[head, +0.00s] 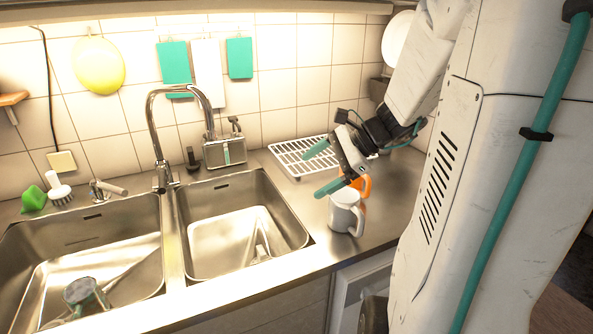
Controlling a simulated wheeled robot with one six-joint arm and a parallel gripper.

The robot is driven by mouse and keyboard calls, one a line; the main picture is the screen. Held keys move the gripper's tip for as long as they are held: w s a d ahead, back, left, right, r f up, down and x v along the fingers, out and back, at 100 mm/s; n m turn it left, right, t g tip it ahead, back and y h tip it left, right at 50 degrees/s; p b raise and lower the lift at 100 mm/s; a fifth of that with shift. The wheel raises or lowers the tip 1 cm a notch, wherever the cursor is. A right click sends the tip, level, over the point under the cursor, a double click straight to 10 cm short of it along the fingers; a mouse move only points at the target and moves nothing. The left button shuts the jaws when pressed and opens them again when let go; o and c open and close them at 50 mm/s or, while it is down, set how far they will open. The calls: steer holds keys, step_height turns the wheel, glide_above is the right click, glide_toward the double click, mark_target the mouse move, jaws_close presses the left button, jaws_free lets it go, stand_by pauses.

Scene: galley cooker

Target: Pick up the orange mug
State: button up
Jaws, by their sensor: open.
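The orange mug (366,186) stands on the steel counter to the right of the sinks. It is mostly hidden behind a white mug (344,213) and my gripper; only an orange part at its upper right shows. The white mug stands upright in front of it, with its handle toward the right. My gripper (322,169) is open, with green fingers spread apart. It is above and to the left of the orange mug, and one finger overlaps the top of the white mug in the picture. I cannot tell whether they touch. Nothing shows between the fingers.
A white wire rack (297,158) lies behind my gripper. Two sink basins (215,187) are to the left, with a tall faucet (152,125) between them. A metal caddy (225,152) stands behind the right basin. Bare counter (392,215) lies right of the mugs.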

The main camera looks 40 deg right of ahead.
steer(key=s+d+f+m+t+h, duration=0.1)
steer(key=d+f+m+t+h, duration=0.15)
steer(key=d+m, duration=0.6)
steer(key=s+d+f+m+t+h, duration=0.1)
steer(key=d+f+m+t+h, duration=0.2)
steer(key=d, duration=1)
steer(key=shift+m+t+y, duration=0.45)
steer(key=x, duration=0.7)
steer(key=shift+w+a+r, duration=0.1)
steer(key=shift+a+r, duration=0.05)
steer(key=shift+a, duration=0.25)
steer(key=shift+c, duration=0.3)
steer(key=c, duration=1.5)
